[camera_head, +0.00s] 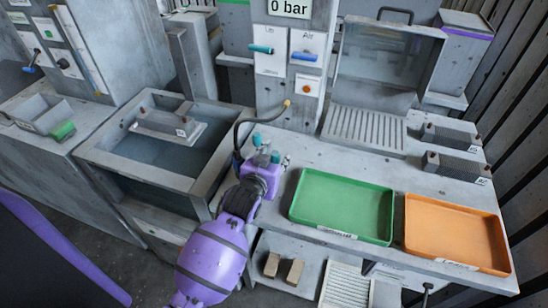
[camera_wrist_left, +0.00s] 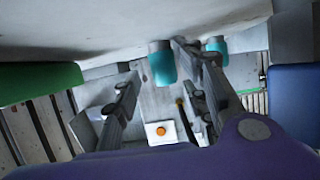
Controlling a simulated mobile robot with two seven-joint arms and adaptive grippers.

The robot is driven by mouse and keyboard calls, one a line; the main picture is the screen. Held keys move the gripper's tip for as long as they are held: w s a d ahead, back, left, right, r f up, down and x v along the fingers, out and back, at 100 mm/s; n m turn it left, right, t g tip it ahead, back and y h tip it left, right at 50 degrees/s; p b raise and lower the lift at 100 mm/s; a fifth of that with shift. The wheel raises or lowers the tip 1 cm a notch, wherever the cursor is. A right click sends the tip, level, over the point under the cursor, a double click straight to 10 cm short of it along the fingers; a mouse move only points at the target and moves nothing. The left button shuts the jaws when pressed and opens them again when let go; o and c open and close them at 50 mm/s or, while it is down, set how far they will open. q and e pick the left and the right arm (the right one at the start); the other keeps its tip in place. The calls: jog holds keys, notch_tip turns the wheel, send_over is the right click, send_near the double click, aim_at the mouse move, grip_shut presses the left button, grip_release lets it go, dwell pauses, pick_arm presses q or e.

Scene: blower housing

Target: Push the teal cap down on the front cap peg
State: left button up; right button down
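In the head view my left gripper (camera_head: 272,160) is low over the bench's left end, beside two small teal caps. One teal cap (camera_head: 257,139) is behind the gripper and another (camera_head: 276,157) is right at it. The left wrist view shows a teal cap (camera_wrist_left: 162,66) with a grey band in the space between my spread fingers (camera_wrist_left: 158,85). A second teal cap (camera_wrist_left: 217,46) is beyond the right finger, partly covered by it. I cannot tell whether a finger touches either cap. The pegs under the caps are hidden. My right gripper is not in view.
A green tray (camera_head: 340,231) and an orange tray (camera_head: 455,263) lie on the bench to the right. A black hose (camera_head: 240,130) with a yellow end arches behind the gripper. A sunken basin (camera_head: 92,155) is on the left, and a panel with teal and blue handles stands behind.

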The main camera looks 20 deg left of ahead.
pick_arm(q)
jog(key=shift+s+a+f+g, duration=0.15)
jog(key=shift+f, duration=0.45)
jog(key=shift+s+a+f+g, duration=0.15)
jog(key=shift+f, duration=0.4)
jog(key=shift+s+r, duration=0.1)
jog(key=shift+s, duration=0.15)
jog(key=v, duration=0.3)
jog(key=r+v, duration=0.1)
jog(key=v, duration=0.6)
jog(key=shift+d+r, duration=0.1)
jog(key=shift+r, duration=0.2)
jog(key=shift+s+r, duration=0.3)
jog(key=shift+s, duration=0.15)
